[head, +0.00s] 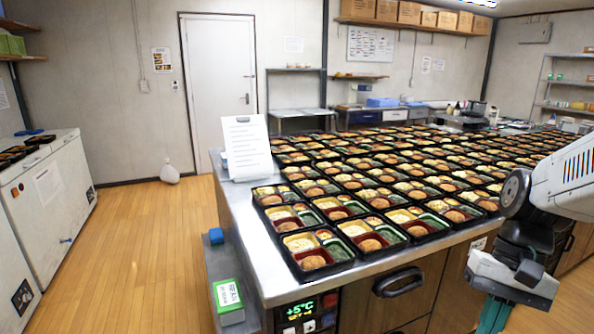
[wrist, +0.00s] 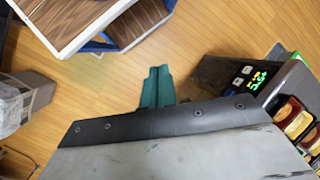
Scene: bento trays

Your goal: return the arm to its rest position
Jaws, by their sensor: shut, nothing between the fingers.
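My arm hangs at the right in the head view, in front of the steel counter. My gripper (head: 493,317) points down there, its teal fingers partly cut off by the lower edge of the picture. In the wrist view the two teal fingers of my gripper (wrist: 156,86) lie side by side, shut with nothing between them, above the wooden floor. The filled black bento trays (head: 372,240) stand in rows on the counter (head: 232,221), apart from my gripper.
The counter front has a temperature display (head: 306,309), also in the wrist view (wrist: 257,79), and a dark handle (head: 398,282). A green-labelled box (head: 228,296) sits at its left side. White chest freezers (head: 50,190) stand far left. The wooden floor between is mostly clear.

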